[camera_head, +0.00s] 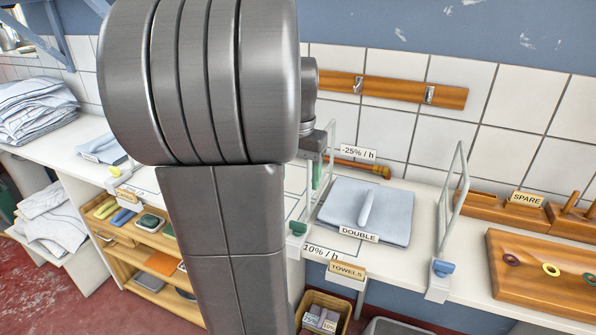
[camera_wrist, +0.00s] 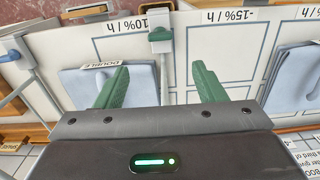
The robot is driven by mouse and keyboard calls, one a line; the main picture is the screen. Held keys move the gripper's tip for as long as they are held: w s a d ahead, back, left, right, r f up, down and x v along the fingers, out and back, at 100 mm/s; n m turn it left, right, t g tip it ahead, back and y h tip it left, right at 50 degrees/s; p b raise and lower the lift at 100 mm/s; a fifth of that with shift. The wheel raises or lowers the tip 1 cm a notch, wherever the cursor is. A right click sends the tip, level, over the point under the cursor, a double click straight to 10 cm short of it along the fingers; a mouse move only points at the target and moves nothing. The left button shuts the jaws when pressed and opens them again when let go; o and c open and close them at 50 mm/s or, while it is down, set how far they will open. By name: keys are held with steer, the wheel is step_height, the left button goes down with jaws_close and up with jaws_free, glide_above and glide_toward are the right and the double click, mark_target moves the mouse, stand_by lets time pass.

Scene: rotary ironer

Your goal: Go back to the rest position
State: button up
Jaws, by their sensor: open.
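My gripper (camera_wrist: 160,78) shows in the wrist view with its two green fingers spread apart and nothing between them. It hangs over the white worktop, with a panel marked -10% / h and a panel marked -15% / h beyond the fingertips. In the head view my grey arm stands large in the middle and hides much of the worktop. A little of my gripper (camera_head: 318,172) shows at its right edge, left of the folded blue cloth (camera_head: 367,211) labelled DOUBLE. This cloth also shows in the wrist view (camera_wrist: 75,92), left of the fingers.
Wire dividers (camera_head: 455,205) stand on the worktop. A wooden board with rings (camera_head: 540,275) and a SPARE rack (camera_head: 500,208) are at right. A hook rail (camera_head: 440,96) is on the tiled wall. Folded linen (camera_head: 40,108) and a wooden shelf (camera_head: 150,285) are at left.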

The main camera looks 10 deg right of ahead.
mark_target(298, 223)
steer(key=shift+r, duration=0.2)
steer(key=shift+f, duration=0.1)
step_height(298, 223, down, 14)
steer(key=shift+r+b, duration=0.1)
steer(key=shift+b, duration=0.45)
